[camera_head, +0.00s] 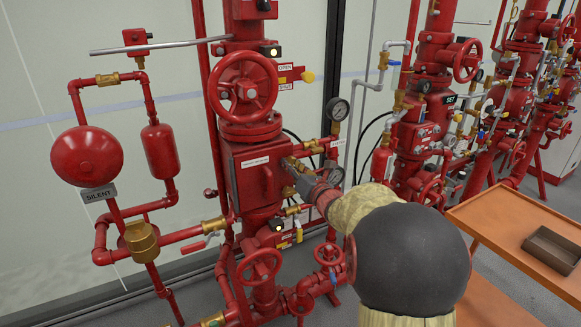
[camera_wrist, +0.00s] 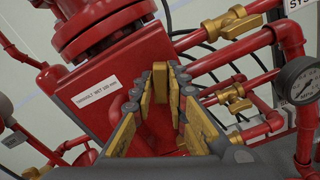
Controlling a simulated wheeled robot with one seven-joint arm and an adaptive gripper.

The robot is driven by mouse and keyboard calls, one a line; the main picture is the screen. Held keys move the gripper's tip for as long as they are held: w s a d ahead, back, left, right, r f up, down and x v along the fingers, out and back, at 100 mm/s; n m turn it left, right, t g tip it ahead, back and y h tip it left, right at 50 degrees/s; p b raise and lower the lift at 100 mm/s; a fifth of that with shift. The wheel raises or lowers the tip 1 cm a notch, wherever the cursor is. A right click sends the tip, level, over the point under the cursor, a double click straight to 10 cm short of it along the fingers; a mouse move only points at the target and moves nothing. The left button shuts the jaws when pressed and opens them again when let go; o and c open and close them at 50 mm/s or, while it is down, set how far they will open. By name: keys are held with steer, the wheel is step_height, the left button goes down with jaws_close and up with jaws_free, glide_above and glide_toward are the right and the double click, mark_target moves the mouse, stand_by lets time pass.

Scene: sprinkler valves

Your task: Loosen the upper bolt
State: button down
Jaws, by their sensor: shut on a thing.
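My gripper (camera_head: 298,171) reaches in from the lower right to the right-hand side of a red valve box (camera_head: 266,151) on the near riser. In the wrist view the gripper (camera_wrist: 167,75) has its yellow-padded fingers drawn together at the tips, against the side of the red box (camera_wrist: 62,98). It is shut on a small part there, mostly hidden between the pads. I cannot make out the bolt's head, nor tell from the picture whether this part is the upper bolt.
A red handwheel (camera_head: 241,89) sits above the box. A pressure gauge (camera_head: 339,109) and brass-valved pipes stand close to the right of my gripper. A red bell (camera_head: 87,155) hangs at left. An orange cart (camera_head: 490,215) with a brown tray (camera_head: 553,252) stands at right.

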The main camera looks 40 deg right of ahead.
steer(key=shift+f+n, duration=0.35)
steer(key=shift+n, duration=0.05)
steer(key=n, duration=0.3)
steer(key=c, duration=2)
jaws_free()
steer(key=shift+c, duration=0.2)
steer(key=o, duration=0.4)
steer(key=shift+r, duration=0.2)
steer(key=shift+c, duration=0.2)
steer(key=shift+s+r, duration=0.1)
steer(key=v, duration=0.5)
steer(key=shift+s+a, duration=0.1)
steer(key=shift+s, duration=0.3)
